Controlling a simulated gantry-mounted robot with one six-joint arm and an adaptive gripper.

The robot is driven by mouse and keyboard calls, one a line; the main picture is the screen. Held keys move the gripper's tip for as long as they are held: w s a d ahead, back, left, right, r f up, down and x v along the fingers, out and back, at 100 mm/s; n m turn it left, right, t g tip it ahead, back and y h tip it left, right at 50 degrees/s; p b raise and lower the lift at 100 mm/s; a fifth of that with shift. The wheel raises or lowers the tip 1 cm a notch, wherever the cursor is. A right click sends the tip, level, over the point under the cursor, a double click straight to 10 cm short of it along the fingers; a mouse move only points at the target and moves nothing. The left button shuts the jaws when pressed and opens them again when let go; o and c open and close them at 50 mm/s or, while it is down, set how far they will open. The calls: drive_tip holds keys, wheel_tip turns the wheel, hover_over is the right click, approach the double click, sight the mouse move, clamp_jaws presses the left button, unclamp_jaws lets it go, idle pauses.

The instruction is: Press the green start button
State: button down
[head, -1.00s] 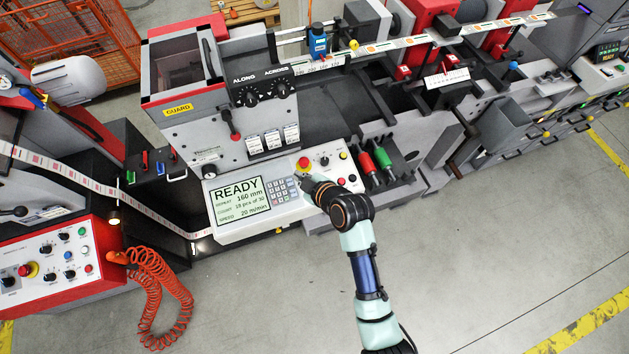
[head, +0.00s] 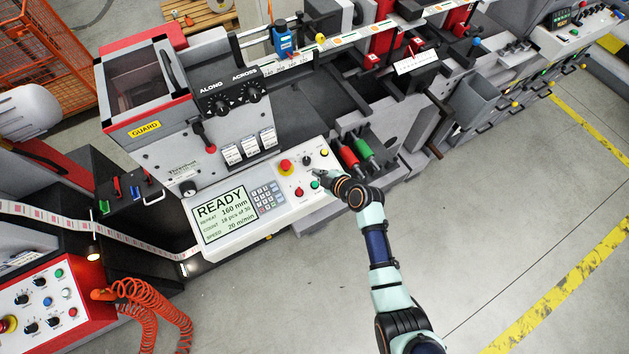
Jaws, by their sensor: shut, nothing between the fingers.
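The green start button (head: 314,184) shows on the sloped control panel (head: 240,238), just right of a red button (head: 299,192). My gripper (head: 317,174) is shut and empty. Its tip appears just above and right of the green button in the picture, over the panel. The button's face is in view and not covered. I cannot tell the height of the fingertips over the panel. The panel's display (head: 221,210) reads READY.
A red mushroom button (head: 286,166) and black knobs (head: 307,160) stand near my gripper. A keypad (head: 267,197) lies left of the buttons. A red-handled tool (head: 349,158) and a green-handled tool (head: 364,149) sit in a holder to the right. The floor in front is clear.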

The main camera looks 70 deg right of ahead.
sight(316, 187)
drive_tip(key=f+b, duration=0.4)
drive_tip(key=f, duration=0.1)
drive_tip(key=w+f+b, duration=0.1)
drive_tip(key=f+b, duration=0.1)
drive_tip(key=f, duration=0.1)
drive_tip(key=shift+d+b, duration=0.3)
drive_tip(key=shift+d+f+b, duration=0.1)
drive_tip(key=shift+f+b, duration=0.15)
drive_tip(key=shift+b, duration=0.15)
idle(0.7)
drive_tip(key=shift+f+b, duration=0.4)
drive_tip(key=shift+b, duration=0.25)
drive_tip(key=shift+w+f+b, duration=0.1)
drive_tip(key=shift+f+b, duration=0.35)
drive_tip(key=shift+b, duration=0.15)
idle(0.4)
idle(0.3)
drive_tip(key=shift+r+p, duration=0.65)
drive_tip(key=shift+r, duration=0.25)
